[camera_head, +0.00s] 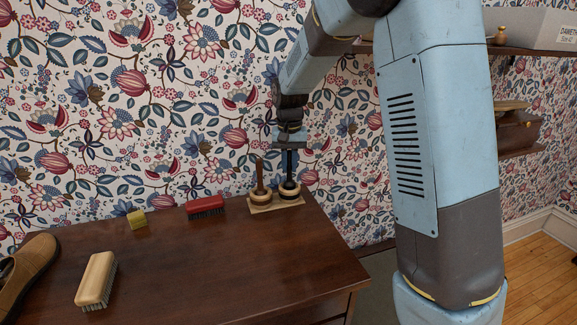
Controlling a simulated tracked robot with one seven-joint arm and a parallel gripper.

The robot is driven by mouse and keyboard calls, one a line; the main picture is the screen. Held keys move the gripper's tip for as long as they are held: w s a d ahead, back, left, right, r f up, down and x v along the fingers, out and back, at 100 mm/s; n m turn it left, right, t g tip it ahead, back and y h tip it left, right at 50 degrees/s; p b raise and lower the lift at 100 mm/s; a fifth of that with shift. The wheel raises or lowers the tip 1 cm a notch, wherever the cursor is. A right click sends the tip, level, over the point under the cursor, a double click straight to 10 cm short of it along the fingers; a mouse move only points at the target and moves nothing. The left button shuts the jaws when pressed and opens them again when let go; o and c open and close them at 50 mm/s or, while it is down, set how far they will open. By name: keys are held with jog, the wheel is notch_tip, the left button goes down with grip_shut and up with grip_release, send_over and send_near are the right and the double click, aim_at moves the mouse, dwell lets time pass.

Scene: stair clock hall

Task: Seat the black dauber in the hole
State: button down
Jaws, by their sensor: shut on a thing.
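The black dauber (289,163) stands upright under my gripper (289,150), which is shut on the top of its dark handle. Its lower end is at the right-hand ring of a pale wooden stand (262,208) on the dresser top. I cannot tell from here whether it is fully down in the hole or just above it. A brown-handled dauber (260,176) stands in the left-hand ring of the same stand, close beside the black one. My gripper's fingertips are small and partly hidden.
The dark wooden dresser top (210,265) is clear in the middle. A red brush (205,206), a yellow block (137,219), a pale wooden brush (97,279) and a brown shoe (30,265) lie to the left. The papered wall rises close behind; shelves (520,135) hang at right.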

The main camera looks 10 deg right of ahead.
jog(key=shift+s+f, duration=0.15)
jog(key=shift+f, duration=0.3)
jog(key=c, duration=1.5)
grip_release()
jog(key=shift+o, duration=0.7)
jog(key=shift+f, duration=0.15)
jog(key=o, duration=0.3)
jog(key=shift+r, duration=0.2)
